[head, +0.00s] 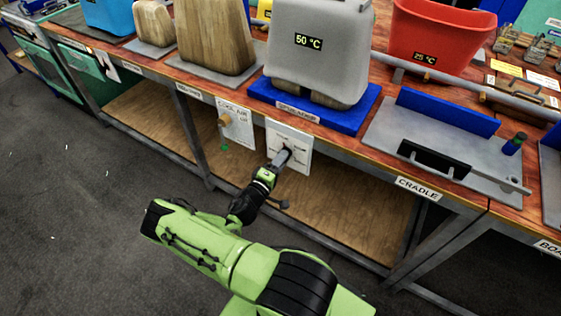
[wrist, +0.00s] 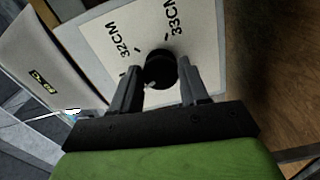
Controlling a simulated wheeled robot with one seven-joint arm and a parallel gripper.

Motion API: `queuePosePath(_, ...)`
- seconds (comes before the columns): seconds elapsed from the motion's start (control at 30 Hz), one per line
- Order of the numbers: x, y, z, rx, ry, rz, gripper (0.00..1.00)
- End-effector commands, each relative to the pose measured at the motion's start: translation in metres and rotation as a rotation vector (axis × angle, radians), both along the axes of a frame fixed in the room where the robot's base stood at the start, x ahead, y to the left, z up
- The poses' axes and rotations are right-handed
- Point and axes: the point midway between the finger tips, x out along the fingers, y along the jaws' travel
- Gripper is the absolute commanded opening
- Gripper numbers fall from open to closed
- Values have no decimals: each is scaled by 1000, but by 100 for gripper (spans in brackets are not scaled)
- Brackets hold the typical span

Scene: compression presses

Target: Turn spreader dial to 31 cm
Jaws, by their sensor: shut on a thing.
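The spreader dial is a black round knob (wrist: 160,70) on a white plate (wrist: 112,40). In the wrist view the plate carries the marks "32CM" and "33CM" on either side above the knob; a 31 cm mark cannot be made out. A small light pointer mark shows at the knob's lower left edge. In the head view the plate (head: 303,140) hangs on the bench front below the blue base. My gripper (wrist: 167,86) is shut on the knob, one finger on each side; it also shows in the head view (head: 283,157), covering the knob.
A grey press form (head: 318,45) reading "50 °C" stands on the blue base (head: 345,122) above the dial. A "COOL AIR" plate with a tan knob (head: 225,120) is just left. The cradle station (head: 450,150) is to the right. A wooden shelf (head: 340,205) lies below.

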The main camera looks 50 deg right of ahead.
Motion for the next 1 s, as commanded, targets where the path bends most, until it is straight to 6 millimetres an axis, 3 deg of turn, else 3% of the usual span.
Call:
queuePosePath(0.57,0,1,-2,8,-35,0,14)
queuePosePath(0.6,0,1,-2,8,-35,0,46)
queuePosePath(0.73,0,0,-2,6,-36,0,66)
queuePosePath(1.0,0,1,-1,4,-35,0,68)
